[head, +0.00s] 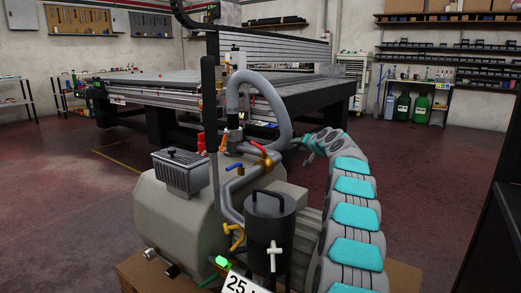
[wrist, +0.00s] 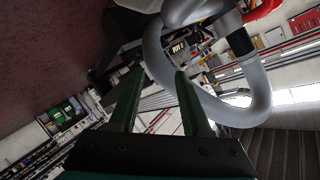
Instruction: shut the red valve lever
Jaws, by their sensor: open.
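A small red lever (head: 223,142) stands upright and slightly tilted beside the grey pipework on top of the large beige pump unit (head: 180,215). A red part (wrist: 262,8) shows at the top right edge of the wrist view, cut off by the frame; I cannot tell whether it is the same lever. In the head view, my teal and grey arm ends to the right of the lever, past the curved grey hose, apart from the lever.
The thick grey hose (head: 277,103) loops up between my arm's end and the lever; it also crosses the wrist view (wrist: 258,92). Blue (head: 235,169), yellow (head: 237,236) and green (head: 222,262) handles sit lower. A black cylinder (head: 270,225) stands in front. The floor at right is clear.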

